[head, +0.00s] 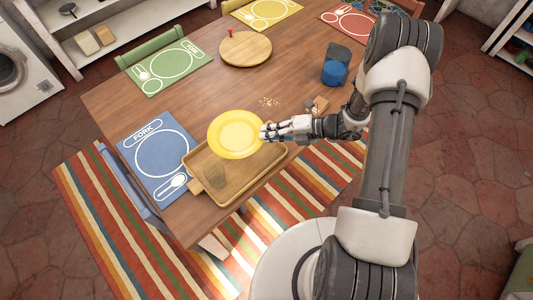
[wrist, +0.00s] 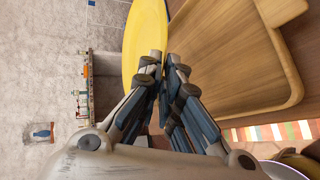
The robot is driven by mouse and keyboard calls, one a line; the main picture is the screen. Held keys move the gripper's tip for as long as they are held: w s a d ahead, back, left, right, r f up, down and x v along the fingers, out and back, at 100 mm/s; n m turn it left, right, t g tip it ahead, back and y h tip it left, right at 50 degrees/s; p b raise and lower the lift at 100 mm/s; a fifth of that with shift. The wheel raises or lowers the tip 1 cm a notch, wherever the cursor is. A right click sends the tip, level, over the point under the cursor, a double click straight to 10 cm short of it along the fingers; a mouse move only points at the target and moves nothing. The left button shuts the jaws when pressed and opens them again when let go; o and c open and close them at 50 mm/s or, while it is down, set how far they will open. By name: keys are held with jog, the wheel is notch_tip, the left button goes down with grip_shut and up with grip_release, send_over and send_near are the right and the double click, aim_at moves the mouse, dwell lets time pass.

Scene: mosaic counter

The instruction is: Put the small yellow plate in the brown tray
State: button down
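The small yellow plate (head: 236,134) is held in the air over the back part of the brown tray (head: 240,188). My gripper (head: 264,133) is shut on the plate's right rim in the head view. In the wrist view the plate (wrist: 143,40) reaches away from the fingertips (wrist: 160,68), which pinch its near edge. The tray (wrist: 225,60) lies to its right in that view. The tray is on the wooden table, and its visible floor is empty. A shadow falls on the tray below the plate. The plate hides the tray's back left part.
A blue placemat (head: 155,155) lies left of the tray. A blue cup (head: 335,73) stands beyond my gripper, with crumbs (head: 268,101) and a small brown block (head: 320,104) nearby. A round wooden board (head: 245,49) and a green placemat (head: 170,67) lie farther back. The middle of the table is mostly clear.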

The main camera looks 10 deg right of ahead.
aim_at(269, 157)
notch_tip(269, 157, down, 12)
jog(key=b, duration=0.3)
jog(key=shift+a, duration=0.1)
jog(key=c, duration=2.1)
grip_release()
jog(key=shift+s, duration=0.1)
jog(key=p+v, duration=0.3)
jog(key=v, duration=0.9)
jog(key=s+a+r+n+g+h, duration=0.3)
jog(key=r+n, duration=0.7)
jog(key=r, duration=0.2)
jog(key=s+a+r+n+g+h, duration=0.2)
jog(key=s+a+r+n, duration=0.1)
jog(key=r+n, duration=0.85)
jog(key=s+r+n+t+h, duration=0.1)
jog(key=s+r+n+h, duration=0.1)
jog(key=s+r+n, duration=0.2)
jog(key=s+r+n+t+h, duration=0.2)
jog(key=s+r+n, duration=0.3)
jog(key=n, duration=0.3)
jog(key=s+r+n+t+h, duration=0.2)
jog(key=s+r+n+h, duration=0.1)
jog(key=s+r+n, duration=0.1)
jog(key=shift+s+d+r+n, duration=0.1)
jog(key=shift+s+d+n, duration=0.1)
jog(key=shift+s+n, duration=0.25)
jog(key=shift+s+d+r+n, duration=0.1)
jog(key=shift+s+d+n, duration=0.05)
jog(key=shift+s+n, duration=0.3)
